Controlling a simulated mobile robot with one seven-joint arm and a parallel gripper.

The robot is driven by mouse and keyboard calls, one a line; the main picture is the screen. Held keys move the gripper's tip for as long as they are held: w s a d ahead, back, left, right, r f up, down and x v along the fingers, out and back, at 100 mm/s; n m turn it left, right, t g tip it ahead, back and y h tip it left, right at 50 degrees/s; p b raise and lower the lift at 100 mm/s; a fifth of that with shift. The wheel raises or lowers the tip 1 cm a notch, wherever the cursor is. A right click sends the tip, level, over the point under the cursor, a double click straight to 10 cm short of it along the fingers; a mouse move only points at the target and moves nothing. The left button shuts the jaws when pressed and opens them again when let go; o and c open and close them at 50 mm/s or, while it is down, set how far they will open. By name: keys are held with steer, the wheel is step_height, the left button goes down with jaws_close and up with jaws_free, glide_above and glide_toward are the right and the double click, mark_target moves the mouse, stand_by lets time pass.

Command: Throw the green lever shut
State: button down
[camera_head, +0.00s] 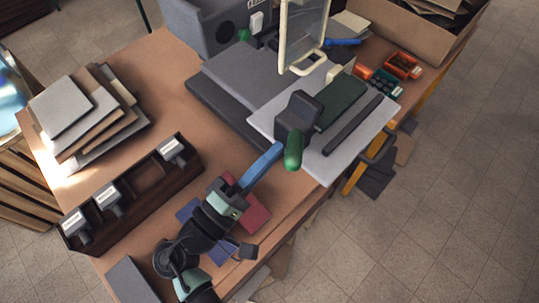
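The green lever (293,150) has a rounded grip that points toward the front edge of the table. It sits at the near side of a dark block (298,112) on a light grey plate (330,155). My arm comes up from the bottom of the view. Its narrow blue end, which appears to be my gripper (279,150), reaches up and right to just left of the green grip. Whether it touches the grip cannot be told. The fingers are not seen apart, so open or shut cannot be told.
A dark green strip (342,101) and a dark bar (353,125) lie on the plate. A clear framed panel (303,35) stands behind. A dark divided tray (135,205) and stacked sheets (75,110) lie to the left. Small orange bins (403,65) are at the right.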

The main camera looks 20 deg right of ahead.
mark_target(296, 138)
steer(key=d+r+g+y+p, duration=0.1)
steer(key=y+p, duration=0.1)
steer(key=p, duration=0.4)
steer(key=d+r+g+y+p, duration=0.1)
steer(key=r+y+p, duration=0.1)
steer(key=p, duration=0.4)
steer(key=d+r+g+y+p, duration=0.1)
steer(key=d+r+y+p, duration=0.1)
steer(key=p, duration=0.3)
steer(key=shift+w+d+r+g+y+p, duration=0.1)
steer(key=shift+w+r+g+y+p, duration=0.2)
steer(key=shift+y, duration=0.4)
steer(key=shift+w+d+g+y+p, duration=0.3)
steer(key=shift+d+y+p, duration=0.4)
steer(key=shift+p, duration=0.7)
steer(key=shift+r+p, duration=0.1)
steer(key=shift+p, duration=0.2)
